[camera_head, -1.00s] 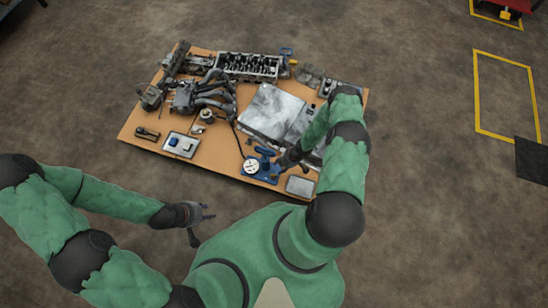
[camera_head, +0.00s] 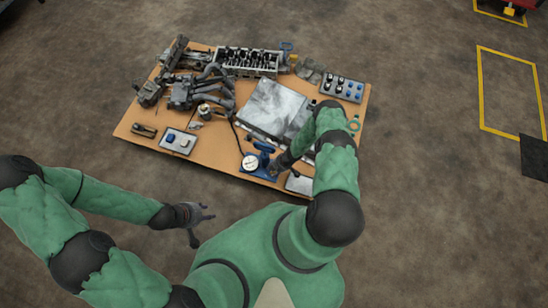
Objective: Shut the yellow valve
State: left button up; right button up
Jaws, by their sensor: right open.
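I cannot make out a clear yellow valve. A blue device with a white round gauge (camera_head: 250,161) stands at the front edge of the wooden table, and a blue handle-like part (camera_head: 264,147) is behind it. My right gripper (camera_head: 274,171) is open at the right side of this blue device. It is dark and small, and I cannot tell whether it touches anything; it hides part of the device. My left gripper (camera_head: 204,223) is open and empty, off the table's front edge and above the floor.
The wooden table (camera_head: 225,160) holds a grey metal plate (camera_head: 272,107), an engine head (camera_head: 248,62), dark pipework (camera_head: 205,92), a tray with small parts (camera_head: 178,141) and a panel of knobs (camera_head: 342,88). A small yellowish part (camera_head: 294,61) sits beside the engine head.

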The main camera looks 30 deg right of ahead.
grip_shut()
jog(key=shift+r+p, duration=0.1)
jog(key=shift+p, duration=0.4)
jog(key=m+t+p, duration=0.1)
jog(key=m+p, duration=0.2)
jog(key=p, duration=0.2)
jog(key=shift+s+h+p, duration=0.1)
jog(key=shift+h+p, duration=0.2)
jog(key=shift+m+h+p, duration=0.3)
jog(key=shift+m+p, duration=0.25)
jog(key=shift+m, duration=0.15)
